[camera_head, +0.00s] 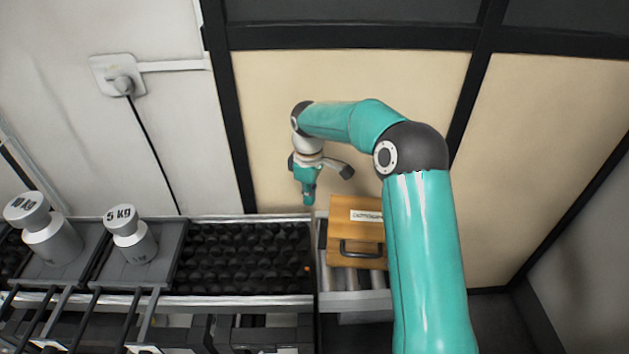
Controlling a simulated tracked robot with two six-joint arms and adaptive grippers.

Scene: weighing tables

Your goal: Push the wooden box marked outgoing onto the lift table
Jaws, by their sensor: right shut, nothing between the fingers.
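The wooden box (345,244) has a pale label on its far top part and a dark handle on its near side; the label's lettering is too small to read surely. It sits on a short bed of metal rollers (350,279), and my right arm hides its right part. My right gripper (308,200) is shut and empty, pointing down beyond the box's far left corner. I cannot tell whether it touches the box. Left of the box is a surface of black rollers (250,258); I cannot tell whether this is the lift table. My left gripper is not in view.
A 10 kg weight (50,240) and a 5 kg weight (134,243) stand on grey plates at the left. A panelled wall (350,90) rises close behind the tables. A socket (118,76) with a hanging black cable is on the left wall. The black rollers are clear.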

